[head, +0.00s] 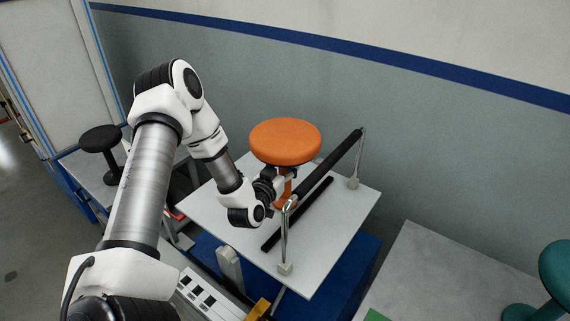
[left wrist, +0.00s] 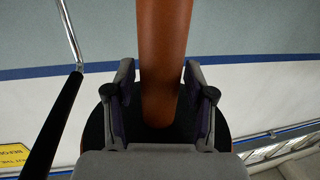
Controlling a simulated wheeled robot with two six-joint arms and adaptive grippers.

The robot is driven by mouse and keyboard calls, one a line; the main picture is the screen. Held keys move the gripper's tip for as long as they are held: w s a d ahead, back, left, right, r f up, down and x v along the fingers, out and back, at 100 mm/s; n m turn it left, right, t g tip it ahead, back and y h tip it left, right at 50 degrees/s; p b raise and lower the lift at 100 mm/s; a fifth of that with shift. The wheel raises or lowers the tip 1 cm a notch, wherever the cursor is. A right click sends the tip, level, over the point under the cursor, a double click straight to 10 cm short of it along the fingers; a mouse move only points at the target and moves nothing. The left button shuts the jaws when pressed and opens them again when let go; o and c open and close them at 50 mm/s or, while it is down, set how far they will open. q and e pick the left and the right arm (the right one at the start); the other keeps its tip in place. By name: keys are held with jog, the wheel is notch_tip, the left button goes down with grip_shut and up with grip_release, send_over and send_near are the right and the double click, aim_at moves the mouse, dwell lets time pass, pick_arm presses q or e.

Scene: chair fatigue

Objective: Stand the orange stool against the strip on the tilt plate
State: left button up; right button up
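The orange stool (head: 286,143) is upright over the white tilt plate (head: 341,222). My left gripper (head: 279,181) reaches in from the left below its seat. The seat's dark underside shows behind the fingers. A black strip (head: 297,214) lies across the plate, right of the stool. The stool's foot is mostly hidden behind my gripper and the rail, so I cannot tell whether it touches the plate or strip. My right gripper is out of view.
A black rail (head: 328,166) on metal posts stands above the plate beside the stool; it also shows in the left wrist view (left wrist: 52,125). A black stool (head: 101,140) stands at left, a teal stool (head: 556,268) at right. A wall rises behind.

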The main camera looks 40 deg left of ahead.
pick_arm(q)
jog(key=shift+r, duration=0.1)
jog(key=v, duration=1.2)
